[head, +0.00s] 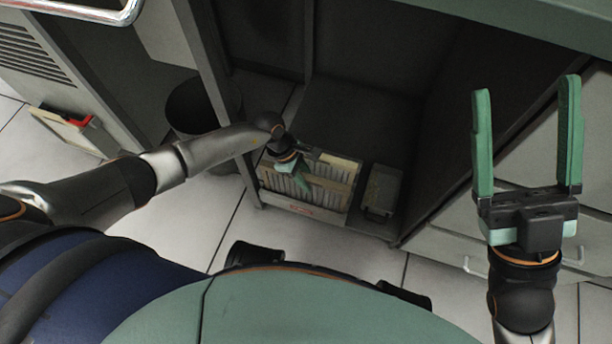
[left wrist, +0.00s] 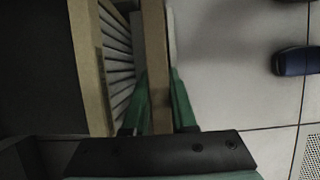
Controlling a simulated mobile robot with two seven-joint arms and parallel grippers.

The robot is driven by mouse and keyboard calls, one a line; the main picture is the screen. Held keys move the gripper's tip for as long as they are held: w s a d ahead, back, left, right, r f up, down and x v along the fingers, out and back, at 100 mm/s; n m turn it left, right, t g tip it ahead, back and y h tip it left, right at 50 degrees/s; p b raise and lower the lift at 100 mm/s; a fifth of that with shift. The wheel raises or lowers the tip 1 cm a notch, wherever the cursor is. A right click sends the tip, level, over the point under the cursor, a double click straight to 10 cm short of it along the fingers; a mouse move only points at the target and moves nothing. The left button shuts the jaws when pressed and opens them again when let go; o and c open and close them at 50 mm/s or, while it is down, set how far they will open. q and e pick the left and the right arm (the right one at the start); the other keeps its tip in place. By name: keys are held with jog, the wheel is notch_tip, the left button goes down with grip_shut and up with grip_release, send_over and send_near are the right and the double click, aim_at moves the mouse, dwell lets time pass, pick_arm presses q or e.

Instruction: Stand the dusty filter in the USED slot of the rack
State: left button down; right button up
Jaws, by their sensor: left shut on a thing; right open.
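My left gripper (head: 301,178) reaches down into the low bay of the dark cabinet. It is shut on a tan-framed filter (left wrist: 154,45), seen edge-on between the green fingers in the left wrist view. A second tan frame with pale pleats (left wrist: 116,58) stands close to its left. In the head view, pale pleated filters (head: 330,182) show in a light holder (head: 302,209) with small red lettering on its front. I cannot read the lettering or tell which slot is USED. The held filter's lower end is hidden. My right gripper (head: 527,145) is open and empty, raised at the right.
A grey box (head: 381,190) stands right of the holder. A dark bin (head: 194,105) is left of the cabinet post. A pale item with a red part (head: 72,128) is at the far left. Drawers (head: 455,245) line the right. Tiled floor (head: 225,235) is clear in front.

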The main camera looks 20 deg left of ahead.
pick_arm(q)
jog(key=shift+f, duration=0.1)
jog(key=c, duration=0.6)
grip_release()
jog(key=shift+c, duration=0.2)
jog(key=shift+o, duration=0.3)
jog(key=o, duration=0.4)
jog(key=shift+r+p, duration=2.6)
jog(key=shift+r, duration=0.45)
